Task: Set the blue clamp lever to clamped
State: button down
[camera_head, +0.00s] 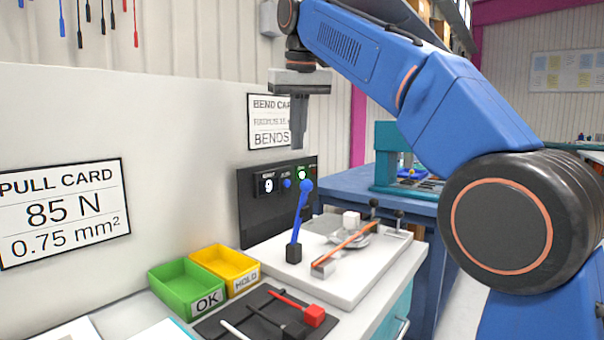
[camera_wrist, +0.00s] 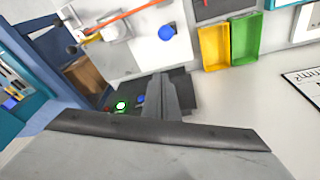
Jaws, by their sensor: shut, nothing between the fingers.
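The blue clamp lever (camera_head: 299,220) rises from a dark block on the white fixture board (camera_head: 350,285). It stands close to upright, tilted slightly to the right, with a round blue knob on top. In the wrist view its blue knob (camera_wrist: 166,33) shows from above and hides the shaft. My gripper (camera_head: 298,145) points down with its fingers together and empty, above the knob and apart from it. The closed fingers also show in the wrist view (camera_wrist: 160,80). No mark for the clamped position is readable.
A dark panel (camera_head: 250,212) with a display, a blue button and a lit green button stands behind the lever. An orange bar (camera_head: 345,248) lies to its right. Green (camera_head: 172,296) and yellow (camera_head: 215,262) bins and a dark tool tray (camera_head: 240,325) are at front left.

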notch_tip(320, 180, down, 8)
jog(key=s+d, duration=0.1)
jog(key=shift+s+f, duration=0.15)
jog(key=shift+s, duration=0.15)
dwell(0.3)
jog(key=shift+d, duration=0.15)
